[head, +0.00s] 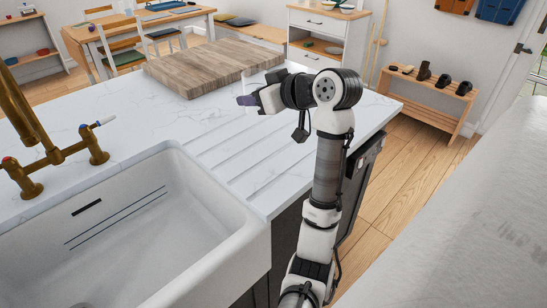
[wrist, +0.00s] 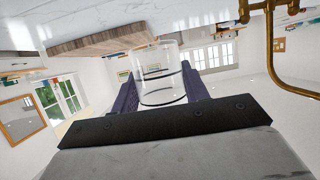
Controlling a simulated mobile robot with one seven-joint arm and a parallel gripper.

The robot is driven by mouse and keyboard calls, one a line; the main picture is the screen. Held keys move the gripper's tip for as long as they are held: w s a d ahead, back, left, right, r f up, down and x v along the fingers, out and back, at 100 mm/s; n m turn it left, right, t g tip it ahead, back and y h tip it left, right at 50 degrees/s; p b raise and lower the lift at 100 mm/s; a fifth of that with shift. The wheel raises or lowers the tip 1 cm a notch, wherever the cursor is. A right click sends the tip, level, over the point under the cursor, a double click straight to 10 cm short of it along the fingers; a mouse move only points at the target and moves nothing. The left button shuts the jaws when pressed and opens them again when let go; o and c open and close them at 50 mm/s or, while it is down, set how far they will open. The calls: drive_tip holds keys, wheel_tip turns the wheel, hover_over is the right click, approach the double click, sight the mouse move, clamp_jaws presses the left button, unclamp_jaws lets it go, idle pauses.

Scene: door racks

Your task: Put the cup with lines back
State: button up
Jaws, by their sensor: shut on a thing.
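The cup with lines is clear glass with thin dark rings around it. In the wrist view the cup (wrist: 155,88) sits between the two purple fingers of my gripper (wrist: 161,94), which is shut on it. In the head view my gripper (head: 250,98) is over the white countertop, in front of the wooden board. The cup is only faintly visible there. The wrist picture appears upside down, with the counter along its top edge.
A thick wooden board (head: 200,70) lies on the white counter (head: 225,135). A white sink (head: 130,225) and brass tap (head: 50,150) are at the left. A low wooden rack (head: 435,100) with dark items stands at the back right. Wooden floor is clear beyond the counter.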

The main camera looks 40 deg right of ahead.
wheel_tip(320, 180, up, 5)
hover_over(271, 163)
drive_tip(key=shift+m+h, duration=0.3)
wheel_tip(271, 163, down, 20)
drive_tip(key=p, duration=0.3)
drive_tip(key=shift+f, duration=0.1)
drive_tip(key=o, duration=0.6)
drive_tip(key=shift+f, duration=0.1)
drive_tip(key=o, duration=0.5)
